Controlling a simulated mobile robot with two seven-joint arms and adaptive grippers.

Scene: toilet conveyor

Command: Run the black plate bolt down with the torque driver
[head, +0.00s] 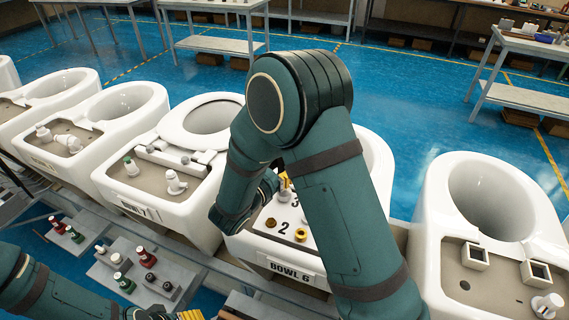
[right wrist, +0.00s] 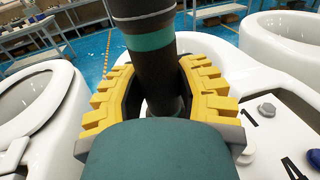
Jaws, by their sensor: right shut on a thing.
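My right gripper (right wrist: 160,95) is shut around the torque driver (right wrist: 150,60), a dark cylinder with a teal band. The driver's lower end is hidden by my gripper and wrist. In the head view the gripper is over the white numbered plate (head: 260,238) on the bowl labelled BOWL 6, mostly behind my right arm. Gold bolts (head: 301,234) show near the number 2, and a grey hex bolt (right wrist: 267,110) near the number 1. I cannot make out the black bolt. My left gripper (head: 190,315) is cut off at the bottom edge.
BOWL 7 (head: 150,205) stands left of BOWL 6, and another bowl (head: 430,230) stands to the right with small square fittings. A grey tray (head: 105,270) with red, green and black pieces lies at the lower left. Blue floor is open behind.

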